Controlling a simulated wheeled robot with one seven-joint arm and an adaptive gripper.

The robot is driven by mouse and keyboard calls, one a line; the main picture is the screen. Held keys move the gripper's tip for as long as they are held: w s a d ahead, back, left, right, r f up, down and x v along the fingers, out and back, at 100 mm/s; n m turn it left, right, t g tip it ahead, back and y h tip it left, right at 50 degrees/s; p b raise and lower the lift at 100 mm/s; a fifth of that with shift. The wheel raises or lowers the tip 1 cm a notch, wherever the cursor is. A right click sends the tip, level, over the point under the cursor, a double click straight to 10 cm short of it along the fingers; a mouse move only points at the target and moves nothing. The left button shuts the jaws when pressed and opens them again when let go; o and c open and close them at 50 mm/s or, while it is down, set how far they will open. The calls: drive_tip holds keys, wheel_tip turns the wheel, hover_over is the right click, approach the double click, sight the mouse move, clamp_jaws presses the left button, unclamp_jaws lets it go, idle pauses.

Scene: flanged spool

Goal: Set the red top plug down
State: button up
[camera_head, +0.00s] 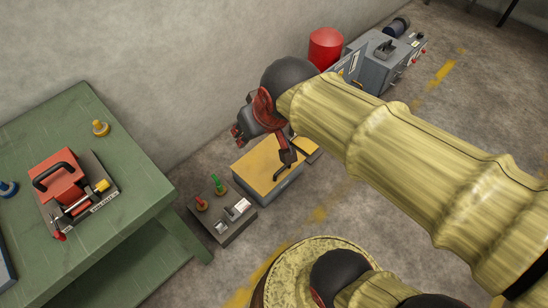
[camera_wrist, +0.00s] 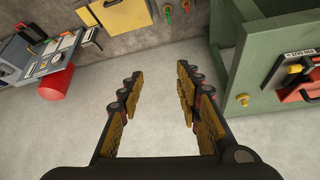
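A small red-topped plug (camera_head: 201,204) stands upright on a low dark grey panel box (camera_head: 222,228) on the floor, beside a green-topped plug (camera_head: 219,185). My gripper (camera_head: 262,147) is up and to the right of the panel box in the head view. In the wrist view its two padded fingers (camera_wrist: 156,92) are spread apart, with only bare floor between them. The gripper touches no plug that I can see.
A yellow-topped box (camera_head: 262,168), a red cylinder (camera_head: 325,48) and a grey cabinet (camera_head: 380,65) stand along the wall.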

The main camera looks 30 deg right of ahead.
drive_tip(key=s+f, duration=0.1)
drive_tip(key=s, duration=0.7)
drive_tip(key=shift+s+d+g, duration=0.3)
drive_tip(key=shift+s+d, duration=0.05)
drive_tip(key=shift+d, duration=0.05)
drive_tip(key=shift+r, duration=0.1)
wheel_tip(320, 180, up, 7)
drive_tip(key=p, duration=0.7)
drive_tip(key=shift+o, duration=0.5)
